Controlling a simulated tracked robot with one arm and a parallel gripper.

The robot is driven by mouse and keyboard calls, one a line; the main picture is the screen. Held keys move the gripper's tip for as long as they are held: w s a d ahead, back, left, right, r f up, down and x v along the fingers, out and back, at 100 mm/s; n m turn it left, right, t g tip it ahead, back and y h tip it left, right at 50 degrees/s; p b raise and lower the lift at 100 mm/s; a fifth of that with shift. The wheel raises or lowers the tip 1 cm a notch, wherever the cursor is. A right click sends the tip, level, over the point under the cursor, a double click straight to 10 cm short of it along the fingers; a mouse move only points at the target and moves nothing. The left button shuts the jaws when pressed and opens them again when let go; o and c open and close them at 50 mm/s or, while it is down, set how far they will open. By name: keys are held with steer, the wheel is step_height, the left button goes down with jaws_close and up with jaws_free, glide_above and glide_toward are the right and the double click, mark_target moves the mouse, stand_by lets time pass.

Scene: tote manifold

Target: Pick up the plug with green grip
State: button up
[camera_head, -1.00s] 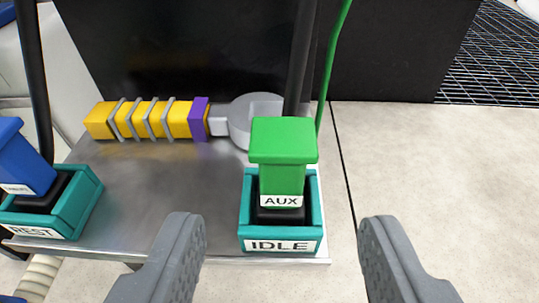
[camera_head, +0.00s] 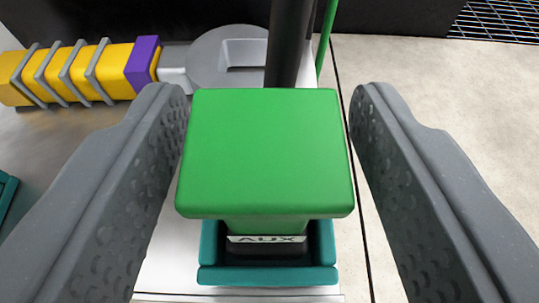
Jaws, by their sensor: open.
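The plug with green grip (camera_head: 266,150) stands upright in a teal holder (camera_head: 268,276) in the middle of the head camera view. Its label AUX shows just below the wide green top. My gripper (camera_head: 270,100) is open, with one grey finger on the left of the green grip and one on the right. A narrow gap shows at the right finger; the left finger is very close to the grip, and I cannot tell whether it touches. The plug's lower part is mostly hidden by its green top.
A yellow-handled tool with a purple band (camera_head: 143,64) and grey head lies on the metal shelf (camera_head: 52,150) behind to the left. A thick black cable (camera_head: 290,40) and a thin green cable (camera_head: 327,35) rise behind the plug. Pale floor lies open at right.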

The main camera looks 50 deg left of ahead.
jaws_close()
steer(key=shift+r, duration=0.1)
steer(key=shift+r, duration=0.5)
steer(key=r+p, duration=0.2)
steer(key=shift+s+d+r, duration=0.1)
steer(key=shift+s+r, duration=0.2)
steer(key=shift+r, duration=0.05)
steer(key=s+d+r+p, duration=0.1)
steer(key=s+d+p, duration=0.2)
steer(key=s, duration=1.2)
